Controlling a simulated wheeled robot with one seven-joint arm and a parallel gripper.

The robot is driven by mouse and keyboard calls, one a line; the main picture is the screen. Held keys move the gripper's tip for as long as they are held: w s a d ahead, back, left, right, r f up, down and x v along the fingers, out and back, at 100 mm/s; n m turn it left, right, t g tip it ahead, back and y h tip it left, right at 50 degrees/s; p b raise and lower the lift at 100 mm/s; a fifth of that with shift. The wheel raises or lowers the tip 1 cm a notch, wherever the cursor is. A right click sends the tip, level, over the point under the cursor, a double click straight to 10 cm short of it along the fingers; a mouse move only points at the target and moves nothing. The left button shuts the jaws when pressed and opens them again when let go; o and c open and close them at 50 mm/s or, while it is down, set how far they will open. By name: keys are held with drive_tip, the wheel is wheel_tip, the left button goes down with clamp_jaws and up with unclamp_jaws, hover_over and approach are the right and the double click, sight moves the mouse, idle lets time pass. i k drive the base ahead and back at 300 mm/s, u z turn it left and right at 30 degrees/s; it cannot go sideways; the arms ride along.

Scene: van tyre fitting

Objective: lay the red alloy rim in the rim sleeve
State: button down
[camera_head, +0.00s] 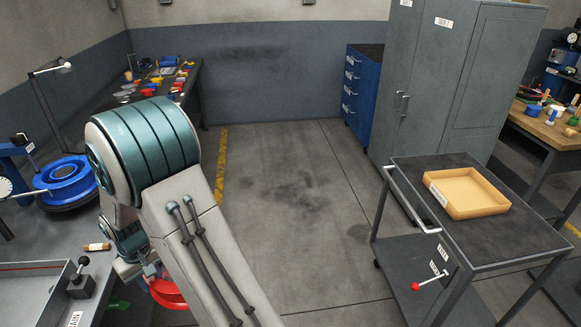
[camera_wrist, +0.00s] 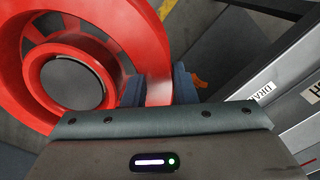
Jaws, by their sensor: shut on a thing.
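The red alloy rim (camera_head: 168,293) hangs low by the bench's right side in the head view, partly hidden behind my arm. In the wrist view the red rim (camera_wrist: 122,28) fills the upper left, with its round centre facing the camera. My gripper (camera_wrist: 158,88) is shut on the rim's edge, one finger on each side of the red wall. In the head view my gripper is mostly hidden by my arm. A shallow tan open box (camera_head: 431,185), likely the rim sleeve, lies on the trolley at right and looks empty.
The dark-topped trolley (camera_head: 495,245) has a pale handle rail and a red-knobbed lever (camera_head: 416,286). A grey cabinet (camera_head: 440,80) and blue drawers (camera_head: 363,90) stand behind it. A blue rim (camera_head: 66,180) sits on the left bench. Open floor (camera_head: 300,220) lies between.

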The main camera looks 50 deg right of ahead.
sight(463, 195)
drive_tip(key=z, duration=1.4)
drive_tip(key=i, duration=1.75)
drive_tip(key=z, duration=1.9)
